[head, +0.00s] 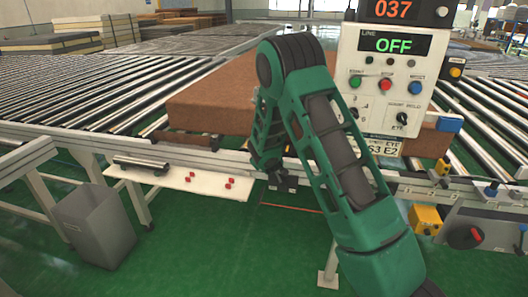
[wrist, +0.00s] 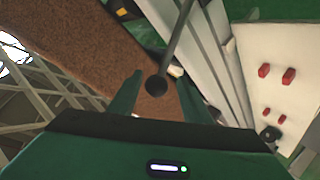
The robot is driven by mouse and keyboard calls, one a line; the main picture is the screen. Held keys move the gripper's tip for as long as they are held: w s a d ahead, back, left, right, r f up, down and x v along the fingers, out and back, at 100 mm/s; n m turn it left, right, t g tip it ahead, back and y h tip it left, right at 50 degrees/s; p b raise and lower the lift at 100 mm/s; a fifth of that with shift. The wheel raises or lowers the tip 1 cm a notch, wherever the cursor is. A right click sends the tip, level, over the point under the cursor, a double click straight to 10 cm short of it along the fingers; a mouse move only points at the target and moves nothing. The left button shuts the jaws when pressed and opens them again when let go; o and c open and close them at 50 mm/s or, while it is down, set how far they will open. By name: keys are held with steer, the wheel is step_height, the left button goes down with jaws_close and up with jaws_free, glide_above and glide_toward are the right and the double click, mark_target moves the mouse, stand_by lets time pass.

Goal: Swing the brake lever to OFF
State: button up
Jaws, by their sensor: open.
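In the wrist view the brake lever (wrist: 172,50) is a thin grey rod ending in a dark ball knob (wrist: 156,85). The knob shows between the two green fingers of my gripper (wrist: 160,76), with a visible gap on each side. My gripper is open and holds nothing. In the head view my gripper (head: 281,182) hangs at the conveyor's front rail, partly covered by my own arm. I cannot make out the lever there. Lever markings are not readable in either view.
A brown mattress slab (head: 212,100) lies on the rollers behind my arm. A control panel (head: 376,75) reads OFF beside "LINE". A white shelf (head: 170,178) with several small red pieces juts from the front rail. A grey bin (head: 97,228) stands at the left.

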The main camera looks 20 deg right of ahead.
steer(key=v, duration=1)
steer(key=shift+s, duration=0.3)
steer(key=shift+a, duration=0.1)
steer(key=s+d+r+m+g+h, duration=0.1)
steer(key=s+d+r+m+g, duration=0.25)
steer(key=s+d, duration=0.55)
steer(key=s+d+r+m+g, duration=0.2)
steer(key=s+d+m+g, duration=0.25)
steer(key=s, duration=0.75)
steer(key=s+a+r+g+y, duration=0.1)
steer(key=s+a, duration=0.1)
steer(key=s, duration=0.7)
steer(key=s+a+r+m+g+y, duration=0.1)
steer(key=s+a+g+y, duration=0.1)
steer(key=s, duration=0.8)
steer(key=s+a+r+m+g+y, duration=0.1)
steer(key=s+a+r+g+y, duration=0.1)
steer(key=s, duration=0.7)
steer(key=shift+s+a, duration=0.15)
steer(key=shift+a, duration=0.2)
steer(key=shift+r, duration=0.15)
steer(key=c, duration=0.3)
steer(key=shift+d, duration=0.1)
